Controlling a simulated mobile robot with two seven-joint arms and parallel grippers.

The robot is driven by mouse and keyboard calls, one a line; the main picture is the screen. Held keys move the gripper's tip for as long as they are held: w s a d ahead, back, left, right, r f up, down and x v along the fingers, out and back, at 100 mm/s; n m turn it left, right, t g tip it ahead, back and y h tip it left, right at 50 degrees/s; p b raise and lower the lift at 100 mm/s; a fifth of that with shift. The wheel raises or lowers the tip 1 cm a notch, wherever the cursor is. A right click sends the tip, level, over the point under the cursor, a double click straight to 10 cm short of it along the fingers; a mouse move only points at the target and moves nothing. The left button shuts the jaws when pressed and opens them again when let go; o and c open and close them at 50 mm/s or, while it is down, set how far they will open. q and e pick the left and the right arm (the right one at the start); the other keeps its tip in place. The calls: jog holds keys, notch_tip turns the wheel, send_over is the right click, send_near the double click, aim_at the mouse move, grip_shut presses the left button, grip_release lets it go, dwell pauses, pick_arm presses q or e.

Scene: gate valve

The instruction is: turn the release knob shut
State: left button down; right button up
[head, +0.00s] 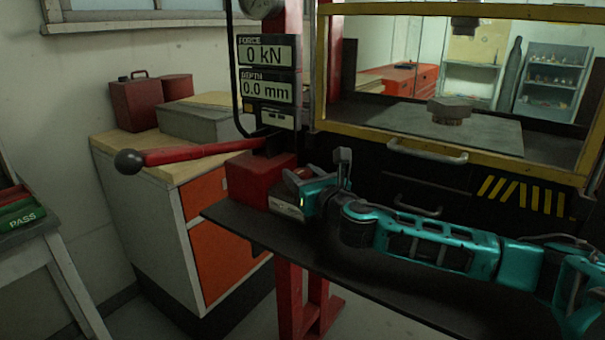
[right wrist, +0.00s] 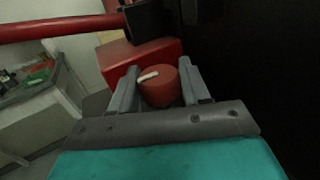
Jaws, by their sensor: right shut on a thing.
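The release knob (right wrist: 159,88) is a round red knob with a white pointer mark, seen in the right wrist view between the fingers of my right gripper (right wrist: 160,92). The gripper is shut on the knob. In the head view my right gripper (head: 292,186) is at the front of the red pump block (head: 250,180), and its fingers and hand hide the knob. The white mark points to the left and slightly down in the right wrist view. My left gripper is not in view.
The red pump lever (head: 200,153) with a black ball end sticks out left from the pump. The display (head: 266,69) reads 0 kN and 0.0 mm. A yellow-framed guard (head: 460,155) with a handle stands behind my right arm. A cabinet (head: 178,215) stands at left.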

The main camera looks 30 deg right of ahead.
jog(key=o, duration=1)
jog(key=s, duration=0.3)
jog(key=s+b, duration=0.1)
jog(key=s, duration=0.3)
jog(key=s+a, duration=0.1)
jog(key=s, duration=0.3)
jog(key=shift+s, duration=0.1)
jog(key=shift+s+a, duration=0.1)
jog(key=shift+s, duration=0.75)
